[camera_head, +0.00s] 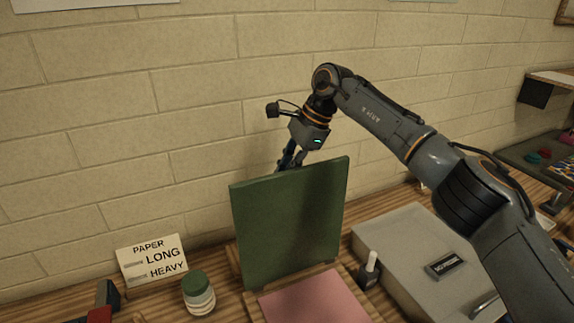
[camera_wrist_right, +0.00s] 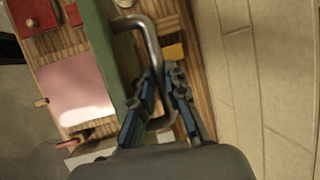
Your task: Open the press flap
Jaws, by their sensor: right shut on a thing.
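The press flap, a green board (camera_head: 290,225), stands raised and near upright over the press base, where a pink sheet (camera_head: 314,300) lies uncovered. In the right wrist view the flap (camera_wrist_right: 112,55) shows nearly edge-on, with its bent metal handle (camera_wrist_right: 151,45) sticking out from its face. My right gripper (camera_head: 288,158) is at the flap's top edge, its fingertips partly hidden behind the board. In the wrist view its fingers (camera_wrist_right: 166,80) are shut around the handle. My left gripper is not in view.
A PAPER LONG HEAVY sign (camera_head: 152,260) and a green-lidded jar (camera_head: 198,293) stand left of the press. A small dark bottle (camera_head: 369,270) with a pale top and a grey labelled case (camera_head: 405,235) are on its right. The brick wall (camera_head: 120,120) is close behind.

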